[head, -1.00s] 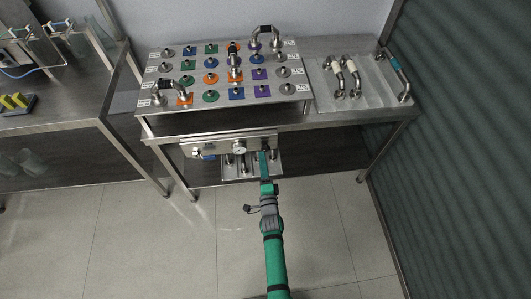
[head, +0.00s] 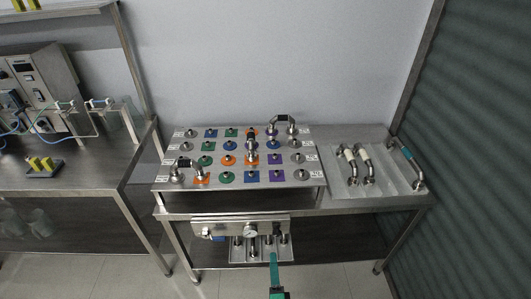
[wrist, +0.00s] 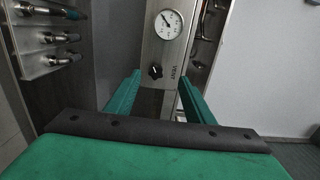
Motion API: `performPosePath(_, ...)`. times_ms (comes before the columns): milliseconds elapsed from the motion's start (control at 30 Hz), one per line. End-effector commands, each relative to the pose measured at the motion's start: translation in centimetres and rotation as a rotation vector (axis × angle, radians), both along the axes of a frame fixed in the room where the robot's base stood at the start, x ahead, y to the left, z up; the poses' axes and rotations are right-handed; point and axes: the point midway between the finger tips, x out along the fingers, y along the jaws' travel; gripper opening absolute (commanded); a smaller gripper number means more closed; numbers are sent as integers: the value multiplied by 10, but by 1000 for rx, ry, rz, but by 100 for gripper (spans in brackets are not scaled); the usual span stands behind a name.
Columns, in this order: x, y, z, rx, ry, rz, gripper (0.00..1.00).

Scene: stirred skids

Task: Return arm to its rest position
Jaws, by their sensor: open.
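My gripper (wrist: 158,88) is open, with its two green fingers apart and nothing between them in the wrist view. Beyond the fingers is a metal panel with a round gauge (wrist: 168,24) and a black knob (wrist: 155,72) beside the printed word VENT. In the head view my green gripper (head: 274,256) shows at the bottom, in front of the bench and just below the gauge panel (head: 215,227). Most of my arm is out of that picture.
A board (head: 213,176) with coloured markers, fittings and pipe pieces stands on the bench. A tray (head: 345,195) at right holds curved handled pipes. Metal fittings (wrist: 60,38) sit at left in the wrist view. Another table (head: 85,180) is left; a dark ribbed wall (head: 480,170) is right.

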Motion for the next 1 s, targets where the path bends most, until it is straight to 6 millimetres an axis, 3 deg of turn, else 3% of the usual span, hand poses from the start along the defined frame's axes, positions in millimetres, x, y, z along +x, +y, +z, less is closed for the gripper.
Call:
performPosePath(133, -6, -3, 0, -21, 4, -2, 48)
performPosePath(267, -34, -7, 1, -131, 22, 3, 48)
performPosePath(667, -185, 7, 39, -734, 105, 62, 48)
performPosePath(1000, -291, 41, 107, -1188, 165, 128, 48)
